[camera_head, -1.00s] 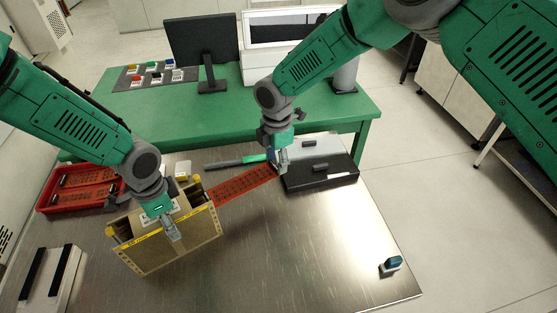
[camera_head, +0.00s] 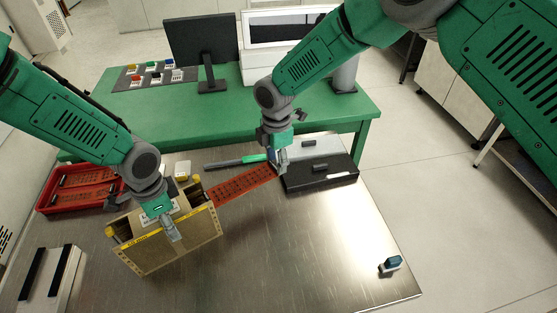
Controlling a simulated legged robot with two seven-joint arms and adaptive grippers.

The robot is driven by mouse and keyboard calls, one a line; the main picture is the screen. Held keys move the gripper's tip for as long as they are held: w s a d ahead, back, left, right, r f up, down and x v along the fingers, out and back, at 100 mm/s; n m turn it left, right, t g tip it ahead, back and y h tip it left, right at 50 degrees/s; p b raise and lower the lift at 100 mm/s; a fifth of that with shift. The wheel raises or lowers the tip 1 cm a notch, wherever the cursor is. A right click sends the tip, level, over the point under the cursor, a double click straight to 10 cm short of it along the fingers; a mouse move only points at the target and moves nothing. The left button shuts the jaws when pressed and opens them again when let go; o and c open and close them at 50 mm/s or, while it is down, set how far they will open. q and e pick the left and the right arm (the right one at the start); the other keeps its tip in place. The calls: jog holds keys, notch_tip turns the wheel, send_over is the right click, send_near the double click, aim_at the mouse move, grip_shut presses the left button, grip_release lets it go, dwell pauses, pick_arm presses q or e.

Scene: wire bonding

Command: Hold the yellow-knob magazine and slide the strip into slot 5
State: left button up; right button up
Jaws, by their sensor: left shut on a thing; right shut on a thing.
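The yellow-knob magazine (camera_head: 190,245) is a tan box with yellow labels and yellow knobs, standing on the metal table at the left. My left gripper (camera_head: 173,232) is shut on its near upper wall. The strip (camera_head: 240,183) is a flat orange-red perforated piece. My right gripper (camera_head: 280,163) is shut on its right end. The strip's left end is at the magazine's right side, near the opening. I cannot tell which slot it faces or whether its tip is inside.
A red tray (camera_head: 50,206) with strips lies at the left. A black-and-grey box (camera_head: 322,175) sits right of the strip, close to my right gripper. A white block with black bars (camera_head: 48,280) is at front left. A small blue object (camera_head: 390,264) lies right. The table's front middle is clear.

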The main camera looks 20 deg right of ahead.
aim_at(249, 180)
jog(key=shift+a, duration=0.15)
jog(key=shift+s+a, duration=0.4)
jog(key=shift+a, duration=0.85)
jog(key=shift+s+a, duration=0.4)
jog(key=shift+a, duration=0.8)
jog(key=shift+s+a, duration=0.4)
jog(key=shift+a, duration=0.85)
jog(key=shift+a, duration=0.1)
jog(key=o, duration=1)
jog(key=shift+o, duration=0.2)
jog(key=shift+r, duration=0.1)
notch_tip(249, 180, up, 12)
jog(key=shift+s+d, duration=0.15)
jog(key=shift+d, duration=0.05)
